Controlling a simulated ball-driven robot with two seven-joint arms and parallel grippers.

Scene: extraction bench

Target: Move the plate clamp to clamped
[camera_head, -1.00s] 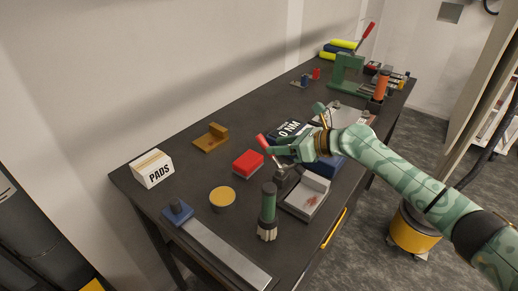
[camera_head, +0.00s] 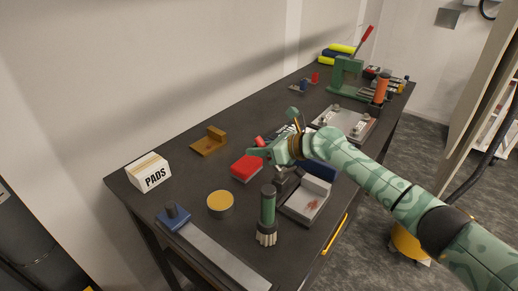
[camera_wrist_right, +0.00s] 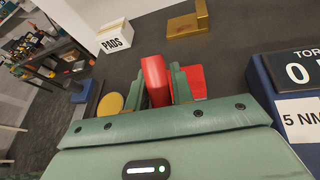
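The plate clamp's red handle (camera_head: 259,141) shows just above my right gripper (camera_head: 255,153) in the head view. In the right wrist view the red handle (camera_wrist_right: 156,80) stands between the two green fingers, which lie close along both its sides with no clear gap. The gripper looks shut on it. A dark clamp body (camera_head: 285,182) shows below the gripper, beside a light grey tray-like fixture (camera_head: 313,188). Where the handle meets the body is hidden by my gripper. My left gripper is not in view.
A red block (camera_head: 246,170) lies just left of the gripper, and a yellow-topped tin (camera_head: 220,203) nearer. A green cylinder (camera_head: 267,207) stands in front of the clamp. A blue torque-display box (camera_wrist_right: 263,90) is close on the right in the wrist view. The bench's back left is mostly clear.

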